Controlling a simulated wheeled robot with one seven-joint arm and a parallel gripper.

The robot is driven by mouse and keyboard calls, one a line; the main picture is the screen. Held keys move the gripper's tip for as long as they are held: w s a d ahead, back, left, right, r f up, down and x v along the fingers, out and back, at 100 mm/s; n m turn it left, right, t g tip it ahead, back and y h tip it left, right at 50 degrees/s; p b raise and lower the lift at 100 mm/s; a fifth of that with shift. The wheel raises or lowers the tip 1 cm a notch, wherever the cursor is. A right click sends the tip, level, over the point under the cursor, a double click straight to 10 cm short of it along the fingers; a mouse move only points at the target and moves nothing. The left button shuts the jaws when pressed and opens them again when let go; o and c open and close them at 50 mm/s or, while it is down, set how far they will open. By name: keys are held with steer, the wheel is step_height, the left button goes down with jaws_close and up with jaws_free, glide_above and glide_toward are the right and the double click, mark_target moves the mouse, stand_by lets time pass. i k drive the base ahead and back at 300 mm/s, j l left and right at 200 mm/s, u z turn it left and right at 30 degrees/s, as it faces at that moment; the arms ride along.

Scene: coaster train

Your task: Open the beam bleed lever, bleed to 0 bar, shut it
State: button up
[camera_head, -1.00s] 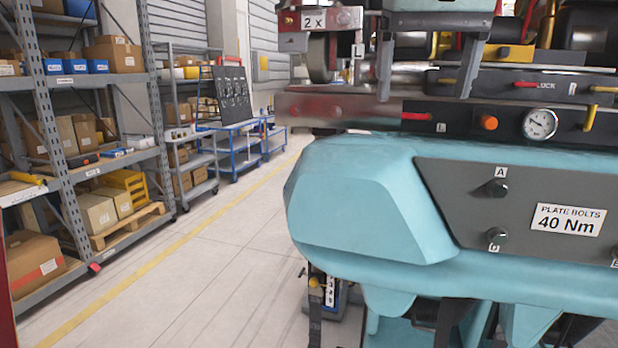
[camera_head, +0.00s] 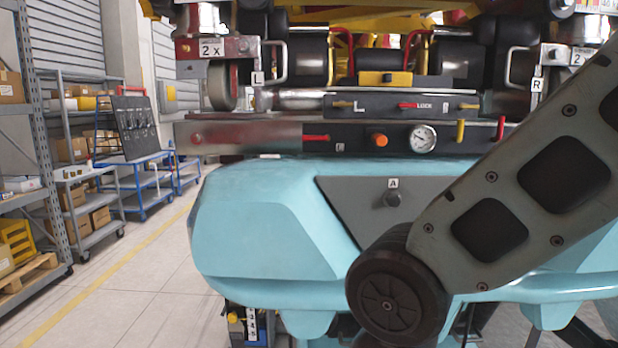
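A dark beam (camera_head: 360,148) runs across above the light blue body. A round white pressure gauge (camera_head: 423,138) sits on it; its needle is too small to read. Left of the gauge are an orange knob (camera_head: 380,140) and a red-handled lever (camera_head: 316,137) lying flat. Right of the gauge a yellow handle (camera_head: 460,130) and a red handle (camera_head: 500,128) stand upright. No readable label tells which one is the bleed lever. My gripper is out of view; only my arm links show at the right, in front of the blue body.
The light blue body (camera_head: 270,215) with a grey panel (camera_head: 350,205) juts out below the beam. Above is a dark strip marked LOCK (camera_head: 390,105) with small levers. Shelving (camera_head: 50,150) and a blue cart (camera_head: 140,185) stand at left; the floor between (camera_head: 130,275) is clear.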

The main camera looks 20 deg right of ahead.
mark_target(461, 122)
steer(key=z, duration=0.8)
